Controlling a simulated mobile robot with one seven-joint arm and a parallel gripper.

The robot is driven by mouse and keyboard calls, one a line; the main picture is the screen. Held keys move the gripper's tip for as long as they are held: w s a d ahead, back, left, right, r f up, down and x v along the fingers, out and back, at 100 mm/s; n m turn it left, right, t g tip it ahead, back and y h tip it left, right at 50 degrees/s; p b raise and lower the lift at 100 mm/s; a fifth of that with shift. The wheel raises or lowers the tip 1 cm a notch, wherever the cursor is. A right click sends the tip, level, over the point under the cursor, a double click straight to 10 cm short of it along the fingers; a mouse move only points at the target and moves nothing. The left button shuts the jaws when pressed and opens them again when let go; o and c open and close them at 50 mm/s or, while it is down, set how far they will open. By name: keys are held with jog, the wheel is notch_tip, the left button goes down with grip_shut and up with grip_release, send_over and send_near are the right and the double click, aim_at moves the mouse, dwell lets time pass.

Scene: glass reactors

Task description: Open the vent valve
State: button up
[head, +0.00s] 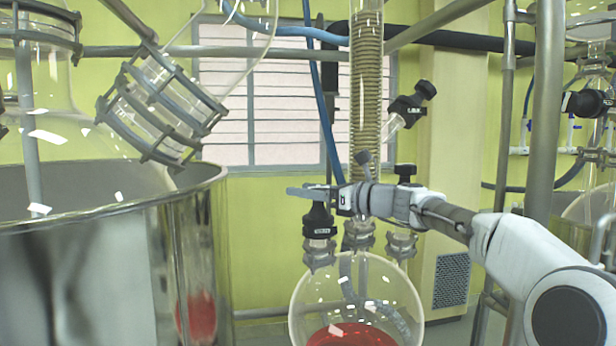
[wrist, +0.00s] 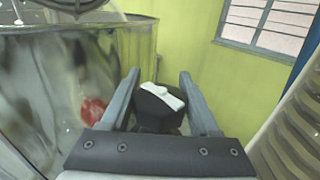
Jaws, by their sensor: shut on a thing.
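The vent valve appears to be the black-capped valve (head: 318,220) on the left neck of the round flask (head: 305,302), which holds red liquid. In the wrist view, its black knob (wrist: 152,108) with a pale bar on top sits between the two grey fingers. My gripper (head: 305,192) reaches in from the right at the knob's height and is shut on the knob. In the wrist view, my gripper (wrist: 159,85) has one finger on each side of it. The contact faces and the lower valve body are hidden in the wrist view.
A large shiny metal vessel (head: 90,270) stands at the left. A coiled glass column (head: 366,95) rises close behind my gripper. Other black valves (head: 408,105) and metal frame bars (head: 545,120) stand near my arm.

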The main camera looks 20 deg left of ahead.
jog(key=shift+s+n+g+p, duration=0.1)
jog(key=shift+n+g+p, duration=0.2)
jog(key=shift+g+p, duration=0.15)
jog(key=o, duration=1.1)
jog(key=shift+s+d, duration=0.25)
jog(key=shift+d, duration=0.95)
jog(key=shift+s+d, duration=0.2)
jog(key=shift+d, duration=1.05)
jog(key=shift+s+d, duration=0.25)
jog(key=shift+d, duration=0.95)
